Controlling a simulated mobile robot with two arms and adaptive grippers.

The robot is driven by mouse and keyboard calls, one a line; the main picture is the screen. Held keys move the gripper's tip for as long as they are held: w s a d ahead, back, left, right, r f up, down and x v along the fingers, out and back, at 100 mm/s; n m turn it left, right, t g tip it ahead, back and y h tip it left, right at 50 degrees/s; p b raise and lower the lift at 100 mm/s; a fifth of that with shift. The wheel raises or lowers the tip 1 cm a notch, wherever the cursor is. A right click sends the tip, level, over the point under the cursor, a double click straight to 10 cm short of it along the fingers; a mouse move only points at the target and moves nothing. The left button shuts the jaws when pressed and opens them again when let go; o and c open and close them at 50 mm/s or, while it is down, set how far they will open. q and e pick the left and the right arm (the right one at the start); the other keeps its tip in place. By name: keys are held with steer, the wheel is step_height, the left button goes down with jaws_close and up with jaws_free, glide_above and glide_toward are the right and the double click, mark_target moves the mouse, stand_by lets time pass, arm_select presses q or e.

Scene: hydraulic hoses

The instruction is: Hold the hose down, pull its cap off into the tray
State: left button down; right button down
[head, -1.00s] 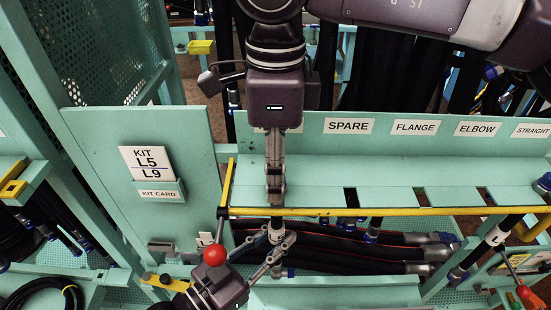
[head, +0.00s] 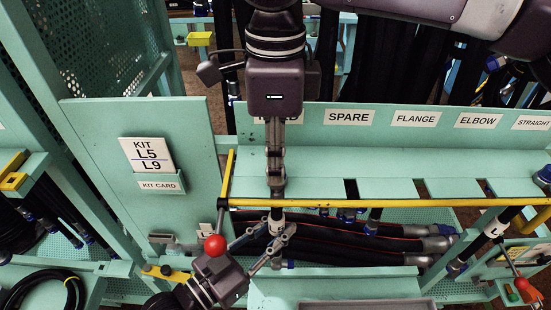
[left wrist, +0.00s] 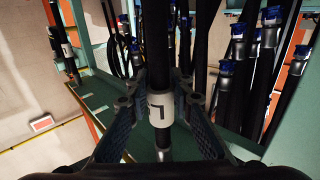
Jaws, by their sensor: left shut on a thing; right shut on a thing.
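A dark hose with a white label (head: 277,228) stands roughly upright below the yellow-edged shelf. My left gripper (head: 278,243) is shut around it, and the left wrist view shows the fingers on both sides of the label (left wrist: 160,108). My right gripper (head: 275,187) comes down from above and is shut at the hose's upper end, at the shelf edge. Its fingers hide what they hold, so the cap cannot be made out. A grey rim, perhaps the tray (head: 368,304), shows at the bottom edge of the head view.
The teal shelf (head: 315,180) has slots and a yellow front rail (head: 400,203). Several black hoses (head: 350,242) lie in the trough behind my left gripper. A kit board (head: 150,210) stands at left. Another labelled hose (head: 493,229) is at right. Blue-capped hoses show in the left wrist view (left wrist: 228,68).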

arm_select(q)
steer(key=shift+r, duration=0.1)
arm_select(e)
steer(key=shift+r, duration=0.2)
steer(key=shift+r, duration=0.9)
steer(key=shift+r, duration=0.1)
steer(key=shift+r, duration=1.95)
arm_select(q)
steer(key=c, duration=1.6)
jaws_free()
steer(key=shift+a, duration=0.1)
steer(key=shift+v, duration=5.95)
